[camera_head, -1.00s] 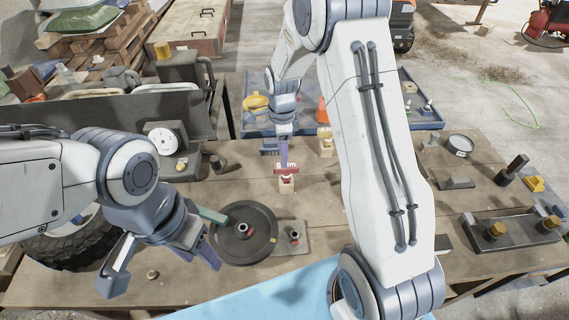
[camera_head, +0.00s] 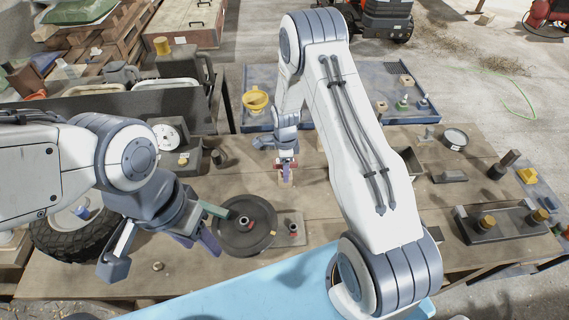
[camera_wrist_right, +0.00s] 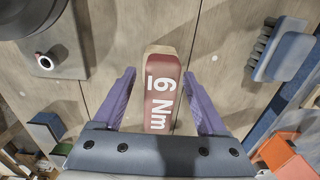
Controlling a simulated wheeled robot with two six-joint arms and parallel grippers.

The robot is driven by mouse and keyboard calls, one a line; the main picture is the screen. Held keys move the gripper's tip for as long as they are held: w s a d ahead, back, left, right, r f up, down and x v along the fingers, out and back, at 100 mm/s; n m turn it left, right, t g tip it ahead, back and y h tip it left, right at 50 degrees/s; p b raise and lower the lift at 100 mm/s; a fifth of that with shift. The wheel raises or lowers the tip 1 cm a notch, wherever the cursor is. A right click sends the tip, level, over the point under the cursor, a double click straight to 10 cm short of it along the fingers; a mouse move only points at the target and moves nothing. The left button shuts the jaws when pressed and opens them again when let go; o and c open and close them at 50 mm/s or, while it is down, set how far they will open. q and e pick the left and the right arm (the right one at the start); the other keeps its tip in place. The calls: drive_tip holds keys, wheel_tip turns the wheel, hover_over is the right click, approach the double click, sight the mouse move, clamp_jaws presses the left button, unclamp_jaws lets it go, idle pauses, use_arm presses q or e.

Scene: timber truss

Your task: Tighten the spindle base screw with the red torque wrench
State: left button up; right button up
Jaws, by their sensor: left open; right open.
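The red torque wrench, marked "6 Nm", lies between the open fingers of my right gripper (camera_wrist_right: 160,108) in the right wrist view, with its red handle (camera_wrist_right: 161,85) clear of both fingers. In the head view the wrench (camera_head: 287,163) shows small below my right gripper. A grey plate (camera_head: 291,240) with a red-ringed upright part stands right of a dark round disc (camera_head: 240,242); I cannot tell which part is the spindle base screw. The plate also shows in the right wrist view (camera_wrist_right: 62,62). My left gripper (camera_head: 160,252) is open and empty, left of the disc.
A blue tray (camera_head: 345,110) with a yellow funnel (camera_head: 256,99) lies behind the bench. A grey block with brass-topped pieces (camera_head: 505,226) is at the right. A dial gauge (camera_head: 168,138) stands at the left back. An orange part (camera_wrist_right: 285,158) is near the right gripper.

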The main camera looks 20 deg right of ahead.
clamp_jaws()
idle(0.3)
drive_tip(key=shift+r+b, duration=0.3)
drive_tip(key=shift+r, duration=0.1)
wheel_tip(320, 180, up, 3)
drive_tip(key=shift+w+r+b, duration=0.1)
drive_tip(key=shift+r+b, duration=0.05)
drive_tip(key=shift+b, duration=0.55)
drive_tip(key=d+r+b, duration=0.1)
drive_tip(key=d+r, duration=0.2)
drive_tip(key=d, duration=0.2)
drive_tip(key=w+d+r+b, duration=0.1)
drive_tip(key=d+r+b, duration=0.1)
drive_tip(key=d+r, duration=0.2)
drive_tip(key=d, duration=0.2)
drive_tip(key=shift+d, duration=0.3)
drive_tip(key=shift+w, duration=0.1)
